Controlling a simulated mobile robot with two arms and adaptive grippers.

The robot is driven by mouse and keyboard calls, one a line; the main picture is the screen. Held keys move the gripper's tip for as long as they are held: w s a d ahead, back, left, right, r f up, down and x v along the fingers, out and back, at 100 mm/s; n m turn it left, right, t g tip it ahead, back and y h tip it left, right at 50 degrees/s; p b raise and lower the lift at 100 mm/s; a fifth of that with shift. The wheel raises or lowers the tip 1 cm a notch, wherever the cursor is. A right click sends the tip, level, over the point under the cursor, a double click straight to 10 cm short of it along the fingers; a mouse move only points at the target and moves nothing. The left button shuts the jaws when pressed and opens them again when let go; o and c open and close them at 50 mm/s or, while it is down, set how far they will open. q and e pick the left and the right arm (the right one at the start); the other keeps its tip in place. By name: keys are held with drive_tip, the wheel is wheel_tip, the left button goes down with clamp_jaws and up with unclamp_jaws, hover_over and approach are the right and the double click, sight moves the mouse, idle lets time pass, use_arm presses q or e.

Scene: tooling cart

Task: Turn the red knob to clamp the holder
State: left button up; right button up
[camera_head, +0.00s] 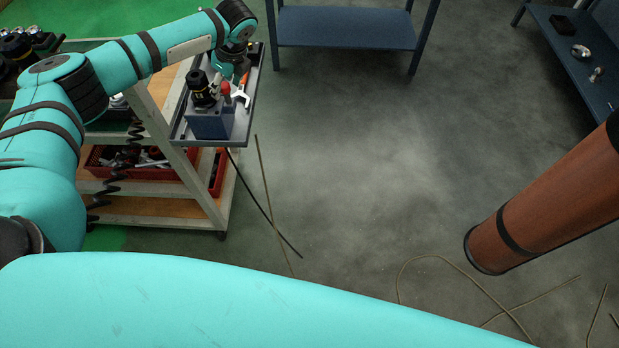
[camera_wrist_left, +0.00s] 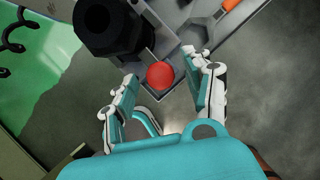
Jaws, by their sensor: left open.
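The red knob (camera_head: 225,88) stands on the blue-grey clamping block (camera_head: 209,123) at the tray's front. A black tool holder (camera_head: 203,88) sits upright in the block, just left of the knob. In the left wrist view the round red knob (camera_wrist_left: 160,75) lies between the two spread fingers, with visible gaps on both sides. The black holder (camera_wrist_left: 108,27) is at the upper left there. My left gripper (camera_head: 234,70) is open, above and slightly behind the knob in the head view; its fingers are partly hidden by the wrist. My right gripper is not in view.
The block is on a grey tray (camera_head: 182,134) on the cart (camera_head: 150,125). A pale wrench (camera_head: 241,98) lies close right of the knob. Red bins (camera_head: 104,160) sit on the lower shelf. The blue tables (camera_head: 345,27) are apart, with clear floor between.

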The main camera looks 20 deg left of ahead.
use_arm(q)
drive_tip(key=b+v, duration=0.2)
drive_tip(key=v, duration=1.5)
drive_tip(key=s+d+f+n+h, duration=0.2)
drive_tip(key=s+d+f, duration=0.5)
drive_tip(key=d+f, duration=0.3)
drive_tip(key=s+d+f+n+t+h, duration=0.1)
drive_tip(key=s+d+f+n+h, duration=0.2)
drive_tip(key=s+d+f, duration=0.4)
drive_tip(key=d+f, duration=0.3)
drive_tip(key=f, duration=0.3)
drive_tip(key=shift+s+n+t+h, duration=0.2)
drive_tip(key=shift+n+t+h, duration=0.1)
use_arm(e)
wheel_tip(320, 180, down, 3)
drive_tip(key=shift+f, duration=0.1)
